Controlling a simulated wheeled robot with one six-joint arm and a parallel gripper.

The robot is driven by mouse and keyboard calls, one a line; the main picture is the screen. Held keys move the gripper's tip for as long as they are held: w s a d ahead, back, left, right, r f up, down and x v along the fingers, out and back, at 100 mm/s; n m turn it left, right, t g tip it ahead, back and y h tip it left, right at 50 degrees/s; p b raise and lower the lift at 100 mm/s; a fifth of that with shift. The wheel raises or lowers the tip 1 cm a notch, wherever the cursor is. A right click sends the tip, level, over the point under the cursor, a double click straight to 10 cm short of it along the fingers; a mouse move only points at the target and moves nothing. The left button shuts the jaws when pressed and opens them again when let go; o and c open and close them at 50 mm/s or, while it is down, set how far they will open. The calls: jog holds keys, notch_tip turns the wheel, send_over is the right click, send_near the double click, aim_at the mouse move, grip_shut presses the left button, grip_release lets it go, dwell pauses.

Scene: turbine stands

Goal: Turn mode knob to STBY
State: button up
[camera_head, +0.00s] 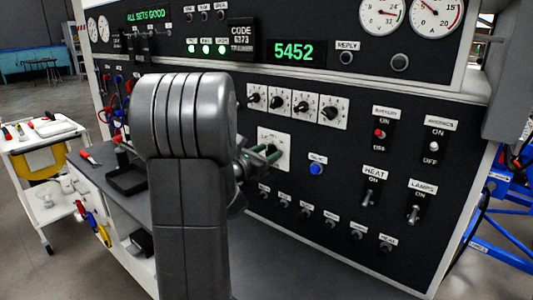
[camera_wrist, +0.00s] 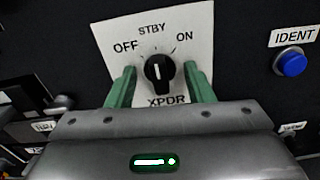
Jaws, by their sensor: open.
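The mode knob (camera_wrist: 160,70) is black and round with a white mark. It sits on a white XPDR plate (camera_wrist: 203,22) labelled OFF at left, STBY at top and ON at right. I cannot tell for sure which label the mark points to. My gripper (camera_wrist: 160,78) is open, with one green finger on each side of the knob. A gap shows between each finger and the knob. In the head view, my gripper (camera_head: 264,156) is at the same white plate (camera_head: 275,138), and my arm and fingers partly hide the knob.
A blue IDENT button (camera_wrist: 292,64) is right of the plate. A row of four-cornered white knob plates (camera_head: 334,112) is above it. Toggle switches (camera_head: 380,134) and small lower knobs (camera_head: 305,213) are nearby. A grey shelf (camera_head: 90,172) juts out at left.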

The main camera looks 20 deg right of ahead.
aim_at(267, 152)
dwell(0.3)
jog(key=shift+b+v, duration=0.55)
jog(key=shift+v, duration=1.95)
jog(key=p+x, duration=0.1)
jog(key=x, duration=0.4)
jog(key=shift+d+r, duration=0.1)
jog(key=shift+d, duration=0.05)
jog(key=shift+p, duration=0.45)
jog(key=shift+a+f+b, duration=0.2)
jog(key=shift+b, duration=0.15)
